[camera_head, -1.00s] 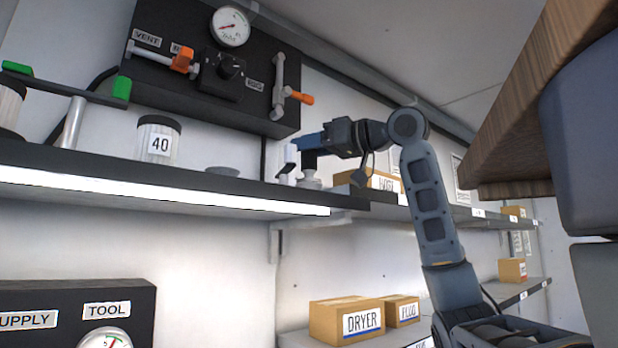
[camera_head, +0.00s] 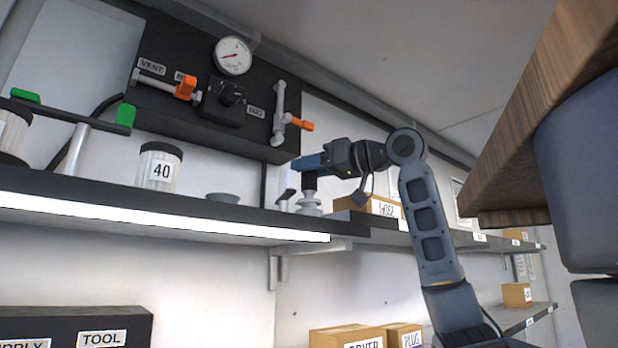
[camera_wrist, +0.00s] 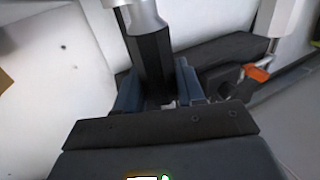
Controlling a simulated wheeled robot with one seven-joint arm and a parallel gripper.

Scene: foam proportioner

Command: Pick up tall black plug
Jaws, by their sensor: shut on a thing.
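The tall black plug (camera_head: 309,182) is upright below my gripper (camera_head: 311,163) in the head view. In the wrist view the plug (camera_wrist: 152,58) runs between the two blue fingers of my gripper (camera_wrist: 157,78), which are shut on it. Its far end meets a silver part (camera_wrist: 140,17). In the head view a pale stepped fitting (camera_head: 309,206) is directly under the plug; I cannot tell whether they still touch. The part of the plug between the fingers is hidden.
The black shelf (camera_head: 110,187) also holds a jar marked 40 (camera_head: 160,168), a small grey dish (camera_head: 223,198) and a green-ended T-shaped tool (camera_head: 75,140). A black gauge panel (camera_head: 210,115) with orange-handled valves is on the wall above. A box (camera_head: 375,207) is right of the gripper.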

